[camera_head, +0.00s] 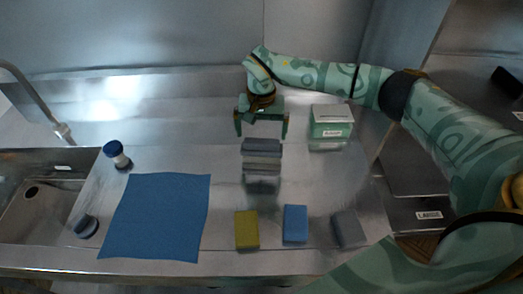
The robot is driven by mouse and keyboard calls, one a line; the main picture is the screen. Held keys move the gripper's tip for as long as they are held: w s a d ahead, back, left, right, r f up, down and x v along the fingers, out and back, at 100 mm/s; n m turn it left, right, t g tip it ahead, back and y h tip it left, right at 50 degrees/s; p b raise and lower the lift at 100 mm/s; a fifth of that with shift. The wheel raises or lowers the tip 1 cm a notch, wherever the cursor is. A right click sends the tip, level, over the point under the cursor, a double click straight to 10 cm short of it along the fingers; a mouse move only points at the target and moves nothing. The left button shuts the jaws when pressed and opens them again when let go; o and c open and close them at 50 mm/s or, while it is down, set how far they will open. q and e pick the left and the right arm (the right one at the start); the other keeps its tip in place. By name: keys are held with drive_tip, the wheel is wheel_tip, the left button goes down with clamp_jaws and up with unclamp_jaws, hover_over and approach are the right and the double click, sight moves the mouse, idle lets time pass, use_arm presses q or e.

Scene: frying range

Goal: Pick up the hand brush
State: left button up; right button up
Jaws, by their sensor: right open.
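My right gripper (262,127) is open over the back middle of the steel counter, its two fingers spread and pointing down. Just in front of it, toward the near edge, lies a grey, banded block-like stack (262,155) with nothing between the fingers. I cannot tell for sure which thing is the hand brush. A round blue-topped piece with a pale lower part (116,155) lies tilted at the left, beside the sink, and could be it. A small dark rounded piece (87,226) lies nearer the front left. My left gripper is not in view.
A blue cloth (156,217) lies flat on the counter (222,225). Yellow (247,230), blue (295,224) and grey (349,229) blocks lie along the front. A white-and-green box (331,128) stands right of the gripper. The sink (50,186) and tap (38,105) are left.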

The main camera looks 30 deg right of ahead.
sight(262, 141)
wheel_tip(262, 141, down, 4)
drive_tip(key=shift+r, duration=0.2)
drive_tip(key=c, duration=1)
drive_tip(key=shift+r, duration=0.15)
